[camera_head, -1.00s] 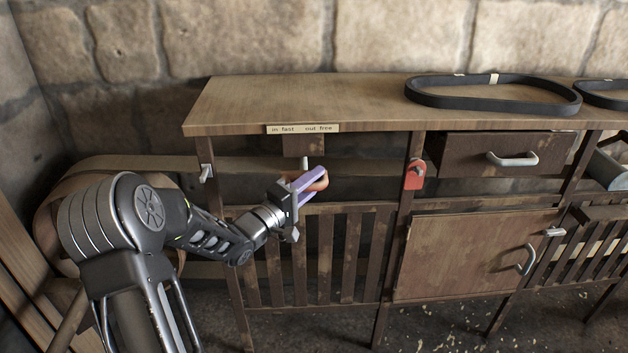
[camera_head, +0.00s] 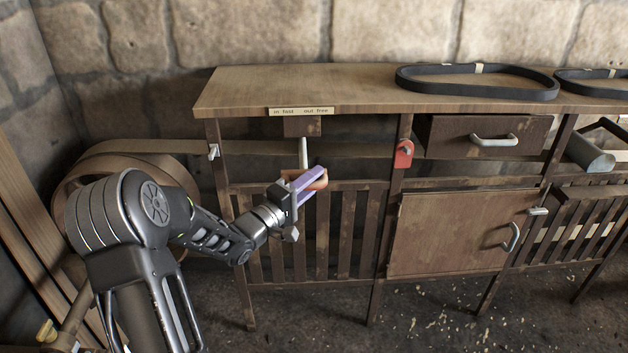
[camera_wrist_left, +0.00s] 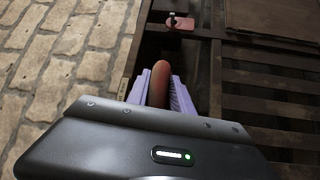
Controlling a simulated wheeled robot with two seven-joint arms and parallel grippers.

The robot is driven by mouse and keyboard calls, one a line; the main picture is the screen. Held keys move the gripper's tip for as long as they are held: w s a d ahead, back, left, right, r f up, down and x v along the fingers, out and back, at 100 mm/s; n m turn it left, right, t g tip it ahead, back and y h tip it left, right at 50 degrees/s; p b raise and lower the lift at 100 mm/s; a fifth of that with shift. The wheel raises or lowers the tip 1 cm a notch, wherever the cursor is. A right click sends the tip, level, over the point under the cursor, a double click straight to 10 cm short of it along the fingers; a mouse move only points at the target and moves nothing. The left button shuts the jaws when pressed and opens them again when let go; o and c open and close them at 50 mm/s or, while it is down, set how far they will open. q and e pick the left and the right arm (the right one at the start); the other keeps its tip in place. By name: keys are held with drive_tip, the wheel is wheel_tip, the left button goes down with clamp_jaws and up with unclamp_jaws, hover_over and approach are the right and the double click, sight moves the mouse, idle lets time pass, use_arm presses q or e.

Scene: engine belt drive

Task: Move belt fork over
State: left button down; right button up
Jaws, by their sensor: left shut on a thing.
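The belt fork shows as an orange-brown handle (camera_head: 318,181) on a pale rod (camera_head: 303,153). The rod runs up to a wooden block (camera_head: 302,127) under the bench top's front edge. A label (camera_head: 300,111) above it reads "in fast" and "out free". My left gripper (camera_head: 308,183), with purple fingers, is shut on the handle in front of the bench. In the left wrist view the handle (camera_wrist_left: 160,84) sits between the two fingers. The fork's inner part is hidden. My right gripper is not in view.
A wide brown belt (camera_head: 165,146) runs behind the bench frame from a large pulley at the left. Black belt loops (camera_head: 478,92) lie on the bench top. A red tag (camera_head: 404,154) hangs on a post to the right. A slatted panel (camera_head: 335,235) stands below the gripper.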

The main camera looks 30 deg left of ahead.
use_arm(q)
drive_tip(key=shift+d+r, duration=0.1)
drive_tip(key=shift+r, duration=0.4)
drive_tip(key=c, duration=1.4)
unclamp_jaws()
drive_tip(key=shift+o, duration=0.6)
drive_tip(key=shift+d+f, duration=0.1)
drive_tip(key=shift+f, duration=0.1)
drive_tip(key=shift+s+f, duration=0.15)
drive_tip(key=shift+s, duration=0.35)
drive_tip(key=s+a, duration=0.1)
drive_tip(key=s, duration=0.5)
drive_tip(key=shift+s+f, duration=0.35)
drive_tip(key=shift+f, duration=0.05)
drive_tip(key=shift+a, duration=0.1)
